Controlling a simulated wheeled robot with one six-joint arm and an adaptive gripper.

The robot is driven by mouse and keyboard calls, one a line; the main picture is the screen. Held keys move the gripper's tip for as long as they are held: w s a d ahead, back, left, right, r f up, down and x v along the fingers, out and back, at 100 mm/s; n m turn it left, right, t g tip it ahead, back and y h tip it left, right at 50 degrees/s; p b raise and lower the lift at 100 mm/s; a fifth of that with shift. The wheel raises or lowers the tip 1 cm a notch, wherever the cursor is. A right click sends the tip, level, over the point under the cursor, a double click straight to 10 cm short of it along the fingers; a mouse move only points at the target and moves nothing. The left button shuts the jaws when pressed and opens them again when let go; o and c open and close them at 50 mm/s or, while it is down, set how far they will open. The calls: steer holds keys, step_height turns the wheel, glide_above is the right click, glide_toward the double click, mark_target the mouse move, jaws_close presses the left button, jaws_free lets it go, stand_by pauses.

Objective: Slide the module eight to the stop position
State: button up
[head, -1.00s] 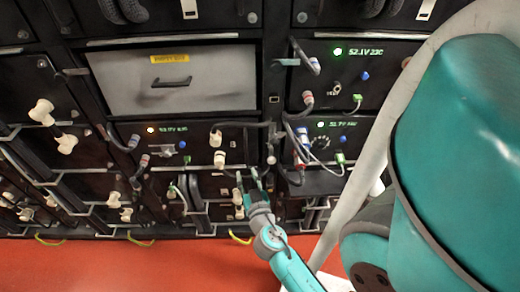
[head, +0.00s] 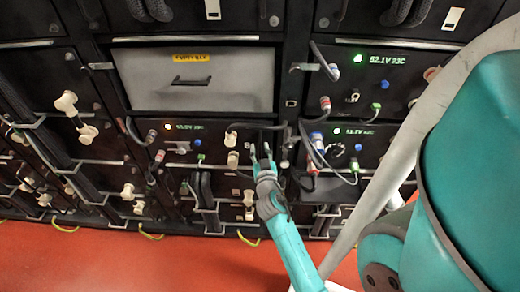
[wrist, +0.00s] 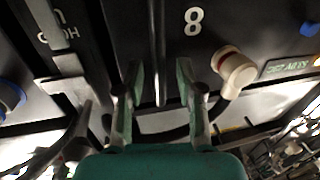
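Module eight (head: 212,142) is a black unit with an orange light and a small display, in the row under the grey empty-bay panel. In the wrist view its black front (wrist: 230,25) carries a white "8", with a cream plug (wrist: 236,72) with a red ring beside it. My gripper (head: 262,150) is in front of the right part of this module. In the wrist view my gripper (wrist: 160,75) is open, its two fingers apart on either side of a thin vertical metal bar (wrist: 159,50). I cannot tell whether either finger touches it.
Two cream plugs (head: 232,150) sit left of my gripper. Grey cables (head: 312,150) hang to its right, by a neighbouring module with a green light (head: 336,131). The grey empty-bay panel (head: 190,85) is above. The red floor (head: 160,265) is clear in front.

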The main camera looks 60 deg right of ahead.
steer(key=shift+w+d, duration=0.15)
steer(key=shift+d, duration=0.1)
jaws_close()
